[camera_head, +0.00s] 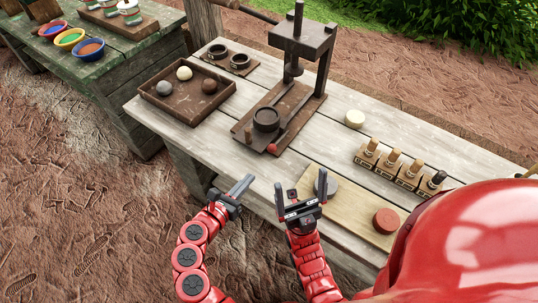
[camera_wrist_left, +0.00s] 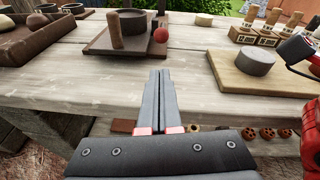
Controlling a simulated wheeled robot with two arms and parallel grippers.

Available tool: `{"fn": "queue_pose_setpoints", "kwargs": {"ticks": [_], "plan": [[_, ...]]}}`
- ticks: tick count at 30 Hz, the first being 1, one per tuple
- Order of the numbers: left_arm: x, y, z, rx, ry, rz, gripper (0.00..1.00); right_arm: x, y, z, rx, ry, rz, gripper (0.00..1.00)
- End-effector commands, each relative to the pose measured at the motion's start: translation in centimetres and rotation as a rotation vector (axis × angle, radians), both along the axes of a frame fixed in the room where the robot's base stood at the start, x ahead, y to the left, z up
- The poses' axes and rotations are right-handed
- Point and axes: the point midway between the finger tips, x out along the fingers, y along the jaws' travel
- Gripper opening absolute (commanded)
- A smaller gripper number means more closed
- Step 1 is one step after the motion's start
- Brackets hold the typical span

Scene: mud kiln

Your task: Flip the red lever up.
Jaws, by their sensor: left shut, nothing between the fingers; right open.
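The dark press (camera_head: 303,45) stands on the wooden table, with a round mould (camera_head: 266,118) on its base. A small red ball (camera_head: 272,149), which looks like the tip of the red lever, sits low at the near edge of the base. It also shows in the left wrist view (camera_wrist_left: 160,35); the lever's shaft is hard to make out. My left gripper (camera_head: 251,178) is shut and empty at the table's near edge, short of the ball. In the wrist view its fingertips (camera_wrist_left: 160,72) point toward the ball. My right gripper (camera_head: 301,183) is open and empty, to the right.
A tray with several balls (camera_head: 157,103) stands left of the press. To the right are a pale disc (camera_head: 354,118), several handled stamps (camera_head: 388,163) and a board (camera_head: 352,209) with a reddish disc (camera_head: 386,220). Bare tabletop lies between my left gripper and the press base.

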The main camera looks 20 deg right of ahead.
Motion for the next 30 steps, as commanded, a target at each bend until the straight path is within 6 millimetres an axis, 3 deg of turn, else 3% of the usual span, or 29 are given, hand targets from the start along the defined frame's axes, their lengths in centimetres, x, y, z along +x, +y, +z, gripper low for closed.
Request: {"fn": "queue_pose_setpoints", "kwargs": {"ticks": [14, 30], "plan": [[0.2, -0.7, 0.2, -0.011, 0.007, -0.010, 0.00, 0.0, 0.0, 0.2, 0.000, 0.000, 0.000, 1.00], [5.2, -6.7, -1.6, -0.010, 0.007, -0.012, 0.00, 0.0, 0.0, 1.4, 0.000, 0.000, 0.000, 1.00]]}}
